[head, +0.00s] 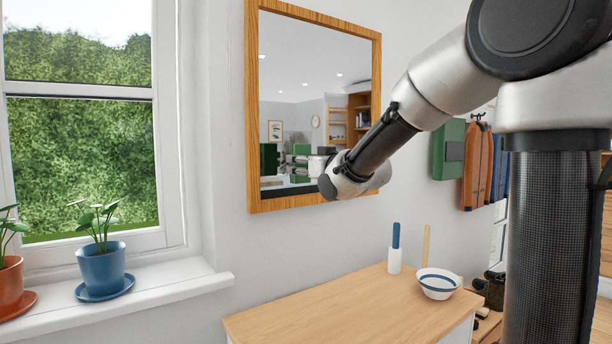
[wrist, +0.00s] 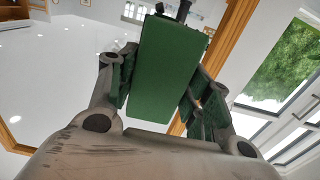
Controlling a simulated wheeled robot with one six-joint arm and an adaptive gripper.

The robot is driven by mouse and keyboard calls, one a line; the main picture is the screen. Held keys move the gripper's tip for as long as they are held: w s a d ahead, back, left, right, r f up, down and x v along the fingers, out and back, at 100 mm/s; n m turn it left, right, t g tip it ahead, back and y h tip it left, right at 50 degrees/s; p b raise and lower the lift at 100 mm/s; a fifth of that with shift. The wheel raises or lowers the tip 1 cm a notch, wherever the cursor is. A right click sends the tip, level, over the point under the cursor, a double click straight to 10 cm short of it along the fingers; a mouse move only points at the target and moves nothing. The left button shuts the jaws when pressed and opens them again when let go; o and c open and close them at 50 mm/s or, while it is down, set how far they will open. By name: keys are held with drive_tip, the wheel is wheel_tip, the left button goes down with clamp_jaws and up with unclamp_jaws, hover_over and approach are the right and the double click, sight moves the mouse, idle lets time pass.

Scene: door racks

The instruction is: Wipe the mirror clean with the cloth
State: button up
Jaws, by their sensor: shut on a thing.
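The mirror (head: 300,70) hangs on the wall in a wooden frame; its glass reflects the room, and I see no clear smudge on it. In the wrist view, the mirror's wooden frame (wrist: 229,45) runs behind my gripper. My gripper (head: 294,159) is in front of the mirror's lower part. In the wrist view, my gripper (wrist: 165,82) is shut on the green cloth (wrist: 162,68), which looks like a flat, stiff pad between the fingers. In the head view, the cloth (head: 268,158) shows as a dark green patch past the fingertips. I cannot tell whether it touches the glass.
A wooden-topped cabinet (head: 330,305) below holds a white bowl (head: 438,284) with a blue stripe and a blue-handled white item (head: 395,250). A blue plant pot (head: 101,268) stands on the windowsill at left. Coats (head: 475,165) hang at right. The cabinet's front left is clear.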

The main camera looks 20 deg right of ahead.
sight(283, 146)
drive_tip(key=shift+x, duration=2.95)
drive_tip(key=shift+x, duration=1.05)
drive_tip(key=shift+w+d, duration=1.55)
drive_tip(key=shift+d, duration=3.55)
drive_tip(key=shift+s+a+r, duration=0.4)
drive_tip(key=shift+s+a, duration=0.15)
drive_tip(key=shift+a, duration=1.15)
drive_tip(key=shift+s+a+r, duration=0.4)
drive_tip(key=shift+s+a, duration=0.1)
drive_tip(key=shift+a, duration=1.15)
drive_tip(key=shift+s+a+r, duration=0.4)
drive_tip(key=shift+s+a, duration=0.15)
drive_tip(key=shift+a, duration=1.15)
drive_tip(key=shift+w+r, duration=0.1)
drive_tip(key=shift+r, duration=1.1)
drive_tip(key=w+d, duration=0.3)
drive_tip(key=d, duration=0.7)
